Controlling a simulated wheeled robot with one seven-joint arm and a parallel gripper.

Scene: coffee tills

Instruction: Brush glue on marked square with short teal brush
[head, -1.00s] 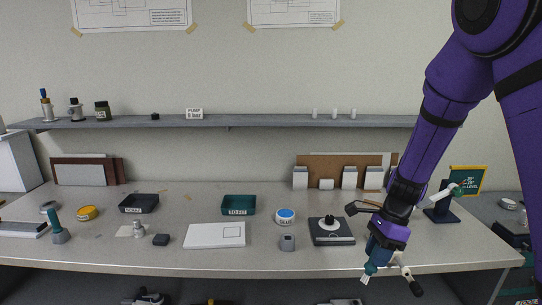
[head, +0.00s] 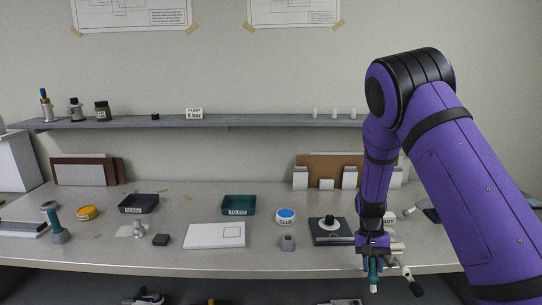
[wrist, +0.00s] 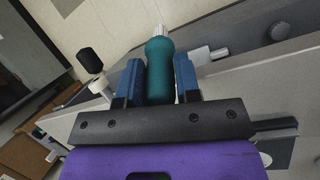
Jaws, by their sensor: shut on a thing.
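My gripper (head: 374,259) is shut on the short teal brush (head: 373,271), near the front edge of the bench at the right. The brush points down, with its pale bristles lowest. In the wrist view the teal handle (wrist: 159,75) sits between the two blue fingers, with white bristles beyond them. The glue pot (head: 285,216), white with a blue top and a GLUE label, stands to the left of my gripper. The white board (head: 205,236) lies farther left on the bench; its marked square (head: 233,231) is a thin outline on its right part.
A dark plate with a round knob (head: 330,229) lies between the glue pot and my arm. A small grey block (head: 287,242) stands in front of the glue. A green tray (head: 239,205) and a dark tray (head: 139,204) sit behind the board. A teal-handled tool (head: 56,224) stands far left.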

